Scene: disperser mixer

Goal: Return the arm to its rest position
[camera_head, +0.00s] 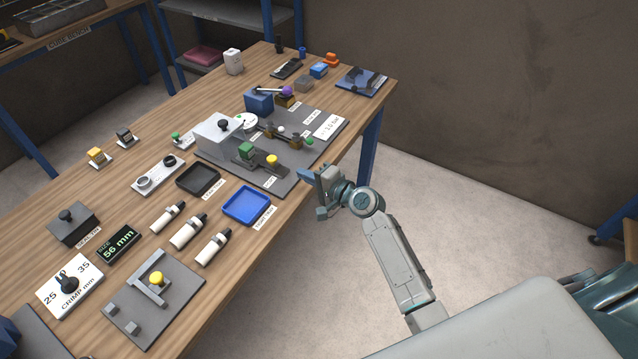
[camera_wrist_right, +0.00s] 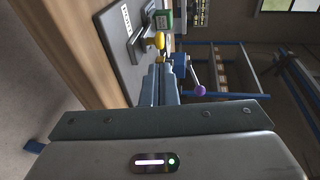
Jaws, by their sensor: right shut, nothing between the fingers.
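My right arm (camera_head: 394,262) reaches up from the lower right of the head view. Its right gripper (camera_head: 318,190) hangs in the air just off the table's right edge, beside the grey machine plate. It is shut and empty. In the right wrist view the two fingers (camera_wrist_right: 161,84) lie close together, pointing toward the machine plate (camera_wrist_right: 118,40). A yellow knob (camera_wrist_right: 156,41) shows past the fingertips. My left gripper is not in view.
The wooden table (camera_head: 62,197) holds a blue tray (camera_head: 247,206), a black tray (camera_head: 197,179), several white bottles (camera_head: 187,231) and a fixture with a yellow knob (camera_head: 155,297). Open floor (camera_head: 470,200) lies right of the table. A blue table leg (camera_head: 371,132) stands behind the gripper.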

